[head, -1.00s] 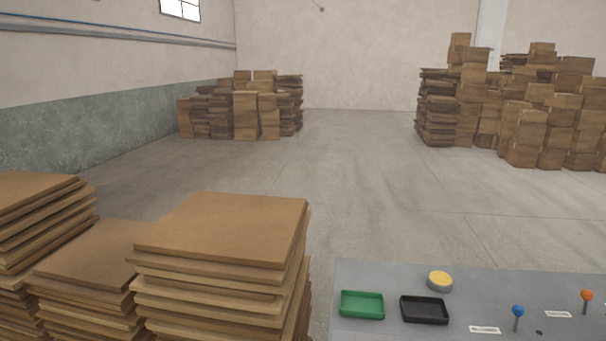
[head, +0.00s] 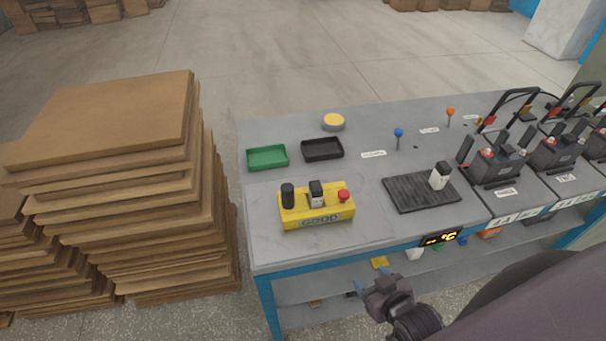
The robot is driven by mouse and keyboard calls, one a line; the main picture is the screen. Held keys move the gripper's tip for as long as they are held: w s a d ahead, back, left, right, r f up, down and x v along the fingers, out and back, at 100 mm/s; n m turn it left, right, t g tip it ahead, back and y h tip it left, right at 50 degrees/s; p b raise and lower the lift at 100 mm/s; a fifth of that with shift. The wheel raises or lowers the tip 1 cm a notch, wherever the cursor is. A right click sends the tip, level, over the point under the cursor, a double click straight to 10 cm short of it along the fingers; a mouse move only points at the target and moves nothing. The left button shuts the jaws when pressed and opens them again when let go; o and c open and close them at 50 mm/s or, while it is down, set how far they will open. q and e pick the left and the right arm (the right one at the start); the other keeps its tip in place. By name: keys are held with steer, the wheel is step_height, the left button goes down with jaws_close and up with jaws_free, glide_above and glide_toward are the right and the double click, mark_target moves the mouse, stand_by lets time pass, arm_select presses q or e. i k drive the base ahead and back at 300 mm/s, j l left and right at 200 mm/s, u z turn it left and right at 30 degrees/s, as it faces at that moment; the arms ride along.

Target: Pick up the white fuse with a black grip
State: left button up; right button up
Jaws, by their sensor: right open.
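A white fuse with a black grip (head: 439,178) stands upright on a black ribbed mat (head: 408,200) on the grey table. A similar white piece with a black top (head: 316,195) sits in the middle of a yellow box (head: 327,211), between a black knob and a red button. My right gripper (head: 368,284) is open and empty in front of the table's front edge, low and to the left of the mat. My left gripper is not in view.
Green (head: 267,157) and black (head: 322,149) trays and a yellow round button (head: 333,121) are at the back left of the table. Batteries with black handles (head: 497,165) stand on the right. Board stacks (head: 110,150) rise left of the table. A lower shelf holds small items.

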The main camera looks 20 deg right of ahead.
mark_target(316, 187)
steer(key=k+j+z, duration=0.1)
steer(key=z, duration=0.7)
steer(key=k+l, duration=0.05)
steer(key=k, duration=0.05)
